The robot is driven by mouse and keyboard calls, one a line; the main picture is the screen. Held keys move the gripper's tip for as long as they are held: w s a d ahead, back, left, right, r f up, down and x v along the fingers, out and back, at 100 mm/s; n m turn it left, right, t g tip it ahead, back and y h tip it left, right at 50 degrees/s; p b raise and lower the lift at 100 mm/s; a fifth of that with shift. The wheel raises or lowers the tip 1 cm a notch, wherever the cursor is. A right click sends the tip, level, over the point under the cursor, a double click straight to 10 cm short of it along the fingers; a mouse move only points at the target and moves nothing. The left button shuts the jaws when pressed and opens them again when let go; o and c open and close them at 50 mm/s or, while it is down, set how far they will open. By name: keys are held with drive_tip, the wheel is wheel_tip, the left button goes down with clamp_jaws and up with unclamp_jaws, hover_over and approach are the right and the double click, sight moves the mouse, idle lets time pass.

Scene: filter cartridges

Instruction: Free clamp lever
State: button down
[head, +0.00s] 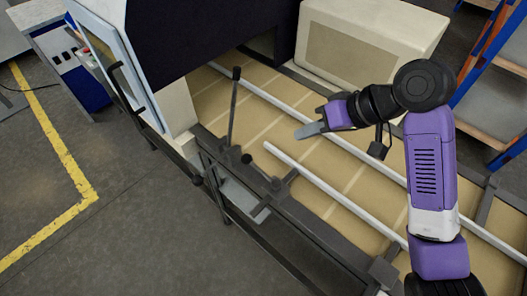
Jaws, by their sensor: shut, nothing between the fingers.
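A tall dark lever (232,110) with a black knob stands almost upright at the left edge of the tan bed. A shorter dark lever (261,172) with a black knob lies low beside it, near the end of a white rail. I cannot tell which of the two is the clamp lever. My gripper (303,132) is shut and empty, pointing left over the bed. It is to the right of both levers and apart from them. The head view does not show clearly how high it is above the bed.
Two white rails (340,194) run across the tan bed (268,128). A dark frame edge (310,232) borders it in front. A dark machine housing (205,35) and a beige box (370,45) stand behind. A blue and orange rack (490,60) is at right.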

sight(261, 171)
wheel_tip(261, 171, down, 6)
drive_tip(key=w+b, duration=0.1)
drive_tip(key=b, duration=0.4)
drive_tip(key=shift+f+b, duration=0.15)
drive_tip(key=shift+b, duration=0.25)
drive_tip(key=shift+f, duration=0.1)
drive_tip(key=p+x, duration=0.1)
drive_tip(key=x, duration=0.8)
drive_tip(key=shift+w+a+f, duration=0.1)
drive_tip(key=shift+a+f, duration=0.1)
drive_tip(key=shift+a, duration=0.05)
drive_tip(key=shift+s+a+r+p, duration=0.15)
drive_tip(key=shift+s+a+p, duration=0.1)
drive_tip(key=shift+a, duration=0.35)
drive_tip(key=shift+s+a+r+p, duration=0.1)
drive_tip(key=shift+a+p, duration=0.15)
drive_tip(key=shift+a, duration=0.3)
drive_tip(key=shift+s+a, duration=0.2)
drive_tip(key=shift+a, duration=0.55)
drive_tip(key=shift+a, duration=0.1)
